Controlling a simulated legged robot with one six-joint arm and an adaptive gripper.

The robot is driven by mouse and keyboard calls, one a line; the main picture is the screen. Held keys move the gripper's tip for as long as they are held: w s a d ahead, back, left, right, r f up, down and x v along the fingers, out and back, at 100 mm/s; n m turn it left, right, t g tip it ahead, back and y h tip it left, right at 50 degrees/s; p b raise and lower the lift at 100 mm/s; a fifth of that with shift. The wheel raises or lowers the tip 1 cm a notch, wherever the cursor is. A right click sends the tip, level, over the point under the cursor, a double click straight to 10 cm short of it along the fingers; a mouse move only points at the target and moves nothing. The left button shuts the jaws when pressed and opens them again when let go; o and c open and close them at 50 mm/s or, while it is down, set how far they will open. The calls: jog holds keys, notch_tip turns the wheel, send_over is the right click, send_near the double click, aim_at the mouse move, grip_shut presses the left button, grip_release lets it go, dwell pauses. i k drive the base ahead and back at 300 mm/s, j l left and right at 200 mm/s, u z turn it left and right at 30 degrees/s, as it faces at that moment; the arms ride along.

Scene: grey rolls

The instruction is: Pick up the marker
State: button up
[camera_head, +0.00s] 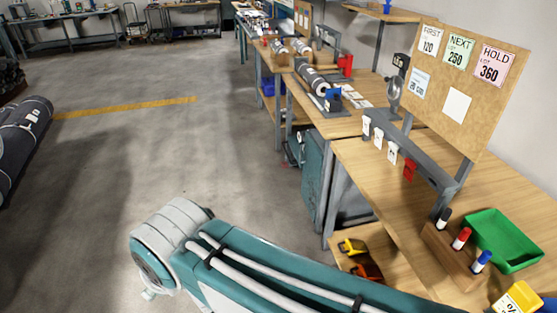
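Three capped markers stand upright in a wooden block (450,254) on the workbench at the lower right: a black-capped marker (444,217), a red-capped marker (461,238) and a blue-capped marker (481,261). Their lower parts are hidden inside the block. My teal and white arm crosses the bottom of the view, running out of the picture at the lower right. My gripper is not in view.
A green tray (506,241) sits right of the block, and a yellow object (518,298) is in the lower right corner. A corkboard (467,85) on a grey stand rises behind. Yellow and orange tools lie on the lower shelf. Open floor (150,150) lies left.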

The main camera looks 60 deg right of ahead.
aim_at(447, 212)
jog(key=z, duration=3.45)
jog(key=j+z, duration=0.15)
jog(key=z, duration=0.2)
jog(key=j+z, duration=0.2)
jog(key=z, duration=0.2)
jog(key=j+z, duration=0.2)
jog(key=z, duration=0.15)
jog(key=j+z, duration=0.1)
jog(key=j, duration=0.4)
jog(key=k+j+z, duration=0.15)
jog(key=j, duration=0.3)
jog(key=j+z, duration=0.1)
jog(key=j, duration=0.4)
jog(key=k+j+z, duration=0.15)
jog(key=j, duration=0.3)
